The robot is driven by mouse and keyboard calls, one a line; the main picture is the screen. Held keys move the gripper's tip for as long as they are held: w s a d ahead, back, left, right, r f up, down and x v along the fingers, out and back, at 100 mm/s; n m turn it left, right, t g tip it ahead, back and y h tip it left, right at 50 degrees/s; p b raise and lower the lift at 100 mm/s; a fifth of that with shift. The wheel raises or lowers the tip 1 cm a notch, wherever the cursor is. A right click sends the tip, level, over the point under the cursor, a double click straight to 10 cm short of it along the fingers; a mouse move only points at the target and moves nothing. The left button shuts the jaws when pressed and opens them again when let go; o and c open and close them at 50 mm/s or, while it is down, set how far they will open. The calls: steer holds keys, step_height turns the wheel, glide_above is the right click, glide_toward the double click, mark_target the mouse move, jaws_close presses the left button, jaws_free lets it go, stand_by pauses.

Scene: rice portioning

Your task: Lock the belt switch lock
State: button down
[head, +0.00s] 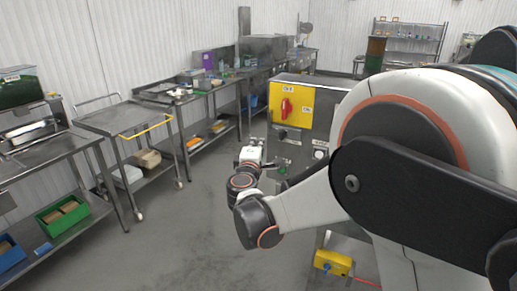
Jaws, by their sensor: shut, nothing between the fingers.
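A grey control cabinet stands at the centre with a yellow plate (304,98) on its upper face. A red switch handle (286,108) sits upright on that plate, with small white labels around it. A small dark round fitting (282,134) shows below the plate; I cannot tell if it is the lock. My gripper (269,165) is in front of the cabinet's lower left part, below the red handle and apart from it. Its fingers are small and look closed and empty. My forearm hides part of the cabinet's lower face.
A wheeled steel cart (118,118) and steel tables with trays line the left wall. A green crate (63,213) sits on a low shelf. A yellow box (332,262) is low in front of the cabinet. The grey floor left of my arm is clear.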

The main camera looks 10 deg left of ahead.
mark_target(282, 139)
steer(key=w+d, duration=0.1)
steer(key=w+d+b, duration=0.1)
steer(key=w, duration=0.3)
steer(key=shift+w+d, duration=0.1)
steer(key=shift+d, duration=0.3)
steer(key=shift+s+d, duration=0.2)
steer(key=shift+d, duration=0.3)
steer(key=shift+d, duration=0.1)
steer(key=d, duration=0.2)
steer(key=s+d, duration=0.1)
steer(key=shift+s+d+b, duration=0.15)
steer(key=shift+d+b, duration=0.2)
steer(key=shift+a, duration=0.1)
